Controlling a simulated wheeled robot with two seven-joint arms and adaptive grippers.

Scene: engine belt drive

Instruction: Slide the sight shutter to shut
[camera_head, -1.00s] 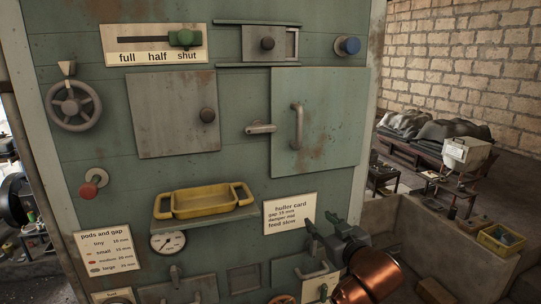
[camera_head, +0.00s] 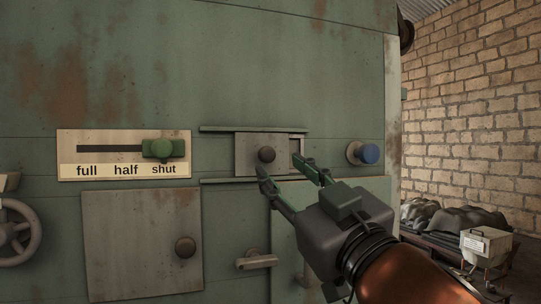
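The sight shutter (camera_head: 247,155) is a small grey plate with a dark round knob (camera_head: 267,154). It sits between an upper rail (camera_head: 253,129) and a lower rail on the green machine front. A narrow strip of framed opening (camera_head: 296,146) shows at the plate's right side. My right gripper (camera_head: 280,166) comes in from the lower right, its fingers spread and empty. One fingertip shows just below the knob and the other to its right, over the lower part of the opening. I cannot tell whether either touches. My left gripper is not in view.
A slider with a green knob (camera_head: 163,149) stands at "shut" on a label plate at left. Below are a square door (camera_head: 141,246) with a knob and a latch handle (camera_head: 257,261).

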